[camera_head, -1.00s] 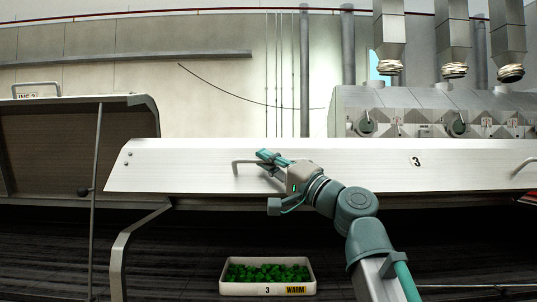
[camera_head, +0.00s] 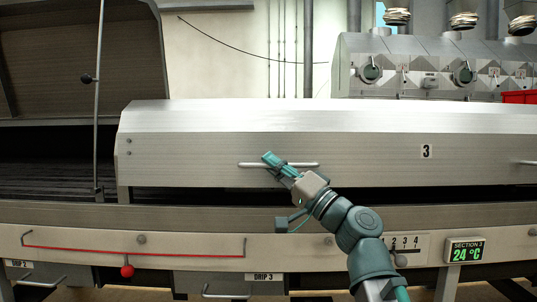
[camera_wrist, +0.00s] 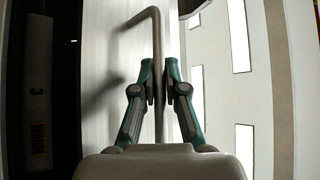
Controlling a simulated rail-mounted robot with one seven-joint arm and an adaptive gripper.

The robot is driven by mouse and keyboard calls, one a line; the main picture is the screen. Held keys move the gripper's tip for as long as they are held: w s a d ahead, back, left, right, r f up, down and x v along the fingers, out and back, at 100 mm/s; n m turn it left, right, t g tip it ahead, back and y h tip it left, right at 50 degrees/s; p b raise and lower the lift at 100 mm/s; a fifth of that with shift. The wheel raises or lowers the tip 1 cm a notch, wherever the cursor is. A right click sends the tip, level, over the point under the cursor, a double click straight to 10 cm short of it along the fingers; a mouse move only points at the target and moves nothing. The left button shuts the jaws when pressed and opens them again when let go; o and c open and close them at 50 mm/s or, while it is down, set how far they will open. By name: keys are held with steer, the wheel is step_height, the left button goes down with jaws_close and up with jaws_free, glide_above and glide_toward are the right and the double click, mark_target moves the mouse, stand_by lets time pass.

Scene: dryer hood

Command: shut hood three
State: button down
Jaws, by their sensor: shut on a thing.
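Hood three (camera_head: 370,150) is a long pale metal cover marked with a 3. It is tilted low over the dryer bed, with a dark gap (camera_head: 450,192) along its lower edge, widest toward the right. My gripper (camera_head: 273,161) is shut on the hood's bar handle (camera_head: 249,164) near its middle. In the wrist view both fingers (camera_wrist: 160,88) close around the handle bar (camera_wrist: 157,40). The tray marked 3 and WARM (camera_wrist: 38,90) shows in the dark at the left of the wrist view; the hood hides it in the head view.
A neighbouring hood (camera_head: 85,50) stands raised at the left, with a thin upright rod (camera_head: 99,100) beside hood three. A display (camera_head: 466,252) reads 24 °C. Drip drawer three (camera_head: 255,284) sits below.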

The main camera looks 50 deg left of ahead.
mark_target(261, 183)
steer(key=f+b, duration=0.1)
steer(key=f, duration=0.1)
steer(key=a+f+b, duration=0.1)
steer(key=f, duration=0.1)
steer(key=w+f+b, duration=0.1)
steer(key=f, duration=0.1)
steer(key=shift+w+a+f, duration=0.1)
steer(key=shift+a+f, duration=0.05)
steer(key=shift+f, duration=0.2)
steer(key=shift+f, duration=0.2)
steer(key=c, duration=1.2)
jaws_free()
steer(key=shift+f, duration=0.1)
steer(key=v, duration=1.2)
steer(key=shift+w, duration=0.15)
